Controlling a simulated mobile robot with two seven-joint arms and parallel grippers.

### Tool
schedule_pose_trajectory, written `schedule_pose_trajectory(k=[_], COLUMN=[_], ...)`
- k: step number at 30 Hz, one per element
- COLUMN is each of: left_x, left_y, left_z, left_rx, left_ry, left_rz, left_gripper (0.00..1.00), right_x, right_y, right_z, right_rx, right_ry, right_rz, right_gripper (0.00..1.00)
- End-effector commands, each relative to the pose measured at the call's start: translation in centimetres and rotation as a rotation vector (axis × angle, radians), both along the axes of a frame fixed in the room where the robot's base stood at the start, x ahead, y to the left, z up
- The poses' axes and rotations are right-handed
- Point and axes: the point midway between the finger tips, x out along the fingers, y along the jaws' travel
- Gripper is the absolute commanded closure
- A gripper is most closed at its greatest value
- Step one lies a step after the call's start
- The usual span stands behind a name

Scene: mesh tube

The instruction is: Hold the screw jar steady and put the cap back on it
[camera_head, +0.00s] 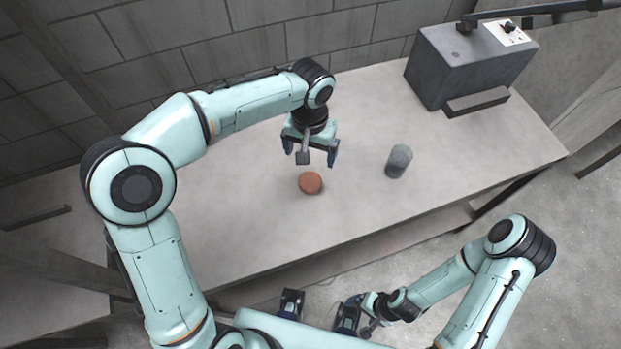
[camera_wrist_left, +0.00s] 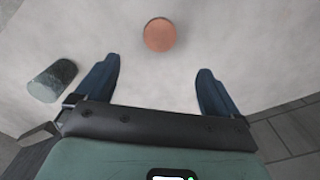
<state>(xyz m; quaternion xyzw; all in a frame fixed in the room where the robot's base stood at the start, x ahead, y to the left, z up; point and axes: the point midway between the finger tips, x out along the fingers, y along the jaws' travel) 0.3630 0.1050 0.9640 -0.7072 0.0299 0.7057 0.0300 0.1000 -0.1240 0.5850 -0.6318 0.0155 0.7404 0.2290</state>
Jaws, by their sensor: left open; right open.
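The screw jar (camera_head: 399,161) is a grey cylinder standing on the table, to the right of my left gripper. It also shows at the left in the left wrist view (camera_wrist_left: 52,81). The cap (camera_head: 311,183) is a round reddish-brown disc lying on the table, apart from the jar. In the left wrist view the cap (camera_wrist_left: 160,34) is beyond the fingertips, between their lines. My left gripper (camera_head: 311,160) is open and empty above the table, just behind the cap. My right gripper (camera_head: 358,318) is open and low, in front of the table, away from jar and cap.
The table (camera_head: 240,215) is bare around the jar and cap. A grey box-like machine (camera_head: 462,62) with a small switch panel (camera_head: 509,34) and a front ledge stands at the table's back right. A block wall (camera_head: 160,62) runs behind the table.

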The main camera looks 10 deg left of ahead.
Motion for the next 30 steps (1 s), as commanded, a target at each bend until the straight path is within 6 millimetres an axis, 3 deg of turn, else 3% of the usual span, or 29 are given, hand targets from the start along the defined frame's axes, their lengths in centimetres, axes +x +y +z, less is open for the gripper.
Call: schedule_pose_trajectory(k=[12, 26, 30], left_x=[-0.1, 0.0, 0.1], left_y=[0.0, 0.0, -0.1], left_z=[-7.2, -8.1, -9.8], left_rx=[0.001, 0.0, -0.001], left_ry=[0.005, 0.002, 0.006], left_rz=[0.0, 0.0, 0.0], left_gripper=[0.04, 0.04, 0.04], right_x=[-0.3, -0.3, -0.3], right_y=[0.0, 0.0, 0.0], right_z=[-0.9, -0.9, -0.9], right_rx=[0.0, 0.0, 0.0], right_ry=[0.003, 0.003, 0.003], right_rz=[0.0, 0.0, 0.0], right_gripper=[0.13, 0.13, 0.13])
